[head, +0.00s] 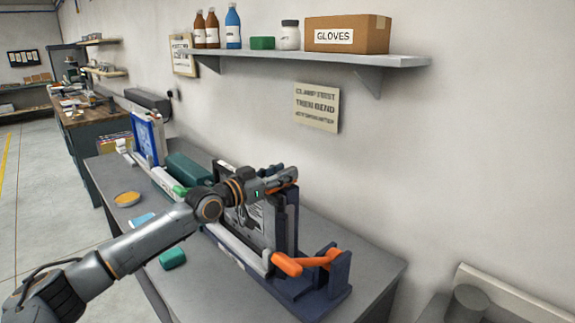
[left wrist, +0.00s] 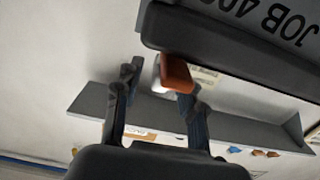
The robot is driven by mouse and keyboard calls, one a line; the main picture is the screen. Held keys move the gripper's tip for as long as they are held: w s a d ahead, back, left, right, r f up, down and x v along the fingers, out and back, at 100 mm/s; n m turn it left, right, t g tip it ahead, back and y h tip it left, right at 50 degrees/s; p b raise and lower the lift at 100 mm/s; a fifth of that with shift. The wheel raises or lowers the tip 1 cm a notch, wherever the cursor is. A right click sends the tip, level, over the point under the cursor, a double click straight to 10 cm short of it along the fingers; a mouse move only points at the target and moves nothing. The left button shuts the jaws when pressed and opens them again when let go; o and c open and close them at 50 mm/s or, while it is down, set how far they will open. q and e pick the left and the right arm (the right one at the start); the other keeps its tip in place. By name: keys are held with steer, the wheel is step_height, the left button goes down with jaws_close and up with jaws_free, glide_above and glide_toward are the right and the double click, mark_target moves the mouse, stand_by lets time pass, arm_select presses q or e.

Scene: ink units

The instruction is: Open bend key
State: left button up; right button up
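The bending device (head: 290,225) stands on the grey bench, with a dark blue upright frame and a grey printed plate in it. An orange lever (head: 305,262) is at its front right end. My left gripper (head: 287,179) is at the top of the frame, with a small orange part by its fingers. In the left wrist view, my left gripper (left wrist: 160,82) has its fingers apart. The orange part, perhaps the bend key (left wrist: 175,73), is close to the right fingertip, with a gap to the left finger. Contact cannot be told. My right gripper is out of view.
The bench (head: 350,250) has a green block (head: 173,259) and an orange-topped round dish (head: 127,198) on it. A wall shelf (head: 310,59) with bottles and a gloves box (head: 346,34) hangs above.

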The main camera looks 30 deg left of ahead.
arm_select(q)
steer(key=shift+x, duration=1.05)
jaws_close()
